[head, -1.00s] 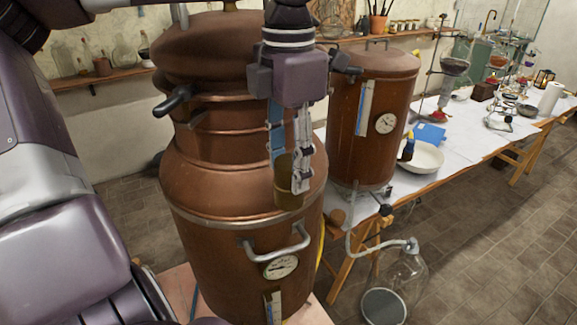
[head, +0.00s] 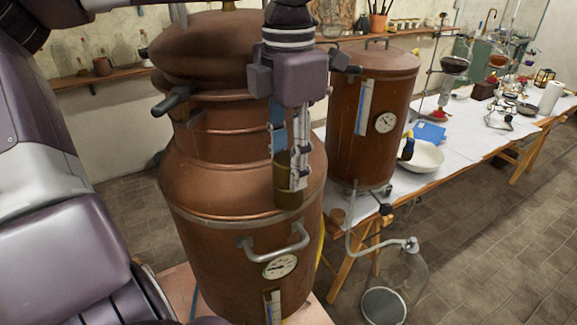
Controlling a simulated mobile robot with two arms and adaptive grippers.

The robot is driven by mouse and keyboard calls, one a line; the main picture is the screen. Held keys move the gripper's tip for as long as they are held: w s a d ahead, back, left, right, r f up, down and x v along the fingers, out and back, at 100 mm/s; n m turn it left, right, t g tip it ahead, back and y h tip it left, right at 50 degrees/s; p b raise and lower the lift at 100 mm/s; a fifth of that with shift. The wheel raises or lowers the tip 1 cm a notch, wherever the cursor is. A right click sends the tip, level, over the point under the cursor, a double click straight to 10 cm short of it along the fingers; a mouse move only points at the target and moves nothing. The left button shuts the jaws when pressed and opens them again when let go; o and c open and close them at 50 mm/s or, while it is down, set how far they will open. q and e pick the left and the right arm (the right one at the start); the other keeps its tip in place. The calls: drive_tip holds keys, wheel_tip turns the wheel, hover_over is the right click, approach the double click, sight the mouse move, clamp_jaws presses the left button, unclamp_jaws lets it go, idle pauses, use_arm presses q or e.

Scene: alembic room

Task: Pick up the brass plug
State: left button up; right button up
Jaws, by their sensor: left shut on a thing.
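The brass plug (head: 287,196) is a dull brass cylinder in the head view, in front of the right side of the large copper still. My left gripper (head: 291,172) points down from above and is shut on the brass plug at its upper part. The plug hangs upright between the fingers, with the still's body behind it. I cannot tell whether it touches the still. My right gripper is not in view.
The large copper still (head: 235,190) with handles and a gauge (head: 280,266) fills the middle. A second copper vessel (head: 365,120) stands behind right. A white-covered table (head: 470,140) holds a white bowl (head: 422,158) and glassware. A glass flask (head: 395,285) is below; tiled floor is clear at right.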

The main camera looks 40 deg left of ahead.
use_arm(q)
wheel_tip(320, 180, up, 11)
drive_tip(key=b, duration=0.2)
wheel_tip(320, 180, up, 9)
drive_tip(key=p, duration=0.2)
hover_over(288, 158)
drive_tip(key=shift+f, duration=0.15)
drive_tip(key=shift+f, duration=0.1)
idle(0.7)
